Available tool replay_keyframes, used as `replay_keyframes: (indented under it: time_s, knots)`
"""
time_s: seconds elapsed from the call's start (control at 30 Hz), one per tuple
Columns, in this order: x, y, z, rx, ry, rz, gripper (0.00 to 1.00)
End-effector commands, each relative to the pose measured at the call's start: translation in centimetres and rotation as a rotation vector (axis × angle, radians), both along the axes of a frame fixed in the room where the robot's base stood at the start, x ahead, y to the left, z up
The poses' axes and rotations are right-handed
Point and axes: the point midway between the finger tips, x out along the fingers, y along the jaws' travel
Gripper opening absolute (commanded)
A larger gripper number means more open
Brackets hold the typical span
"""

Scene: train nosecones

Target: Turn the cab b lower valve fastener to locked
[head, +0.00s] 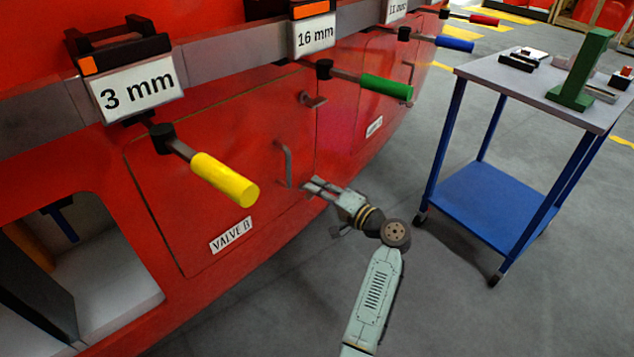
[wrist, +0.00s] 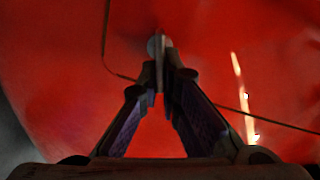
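A red panel (head: 214,190) labelled VALVE B carries a grey curved handle (head: 288,165) near its right edge. I cannot tell for sure whether this handle is the lower valve fastener or how it is set. My gripper (head: 307,185) is just right of the handle's lower end, low beside the red shell. In the wrist view my gripper's fingers (wrist: 160,78) come together almost tip to tip. A small grey rounded part (wrist: 155,45) shows just beyond the tips; contact with it is unclear.
A yellow-gripped lever (head: 224,180) sticks out left of the handle, and a green-gripped lever (head: 386,88) above and to the right. A blue-legged cart (head: 490,195) stands to the right. The grey floor (head: 260,300) between is clear.

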Motion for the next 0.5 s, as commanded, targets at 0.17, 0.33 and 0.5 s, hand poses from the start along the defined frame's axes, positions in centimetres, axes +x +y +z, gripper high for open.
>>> replay_keyframes:
  time_s: [0.17, 0.33, 0.5]
  knots:
    - [0.05, -0.09, -0.01, 0.09, 0.096, -0.002, 0.0]
    - [0.09, -0.11, -0.24, 0.156, 0.164, -0.002, 0.0]
    - [0.08, -0.11, -0.4, 0.195, 0.205, -0.002, 0.0]
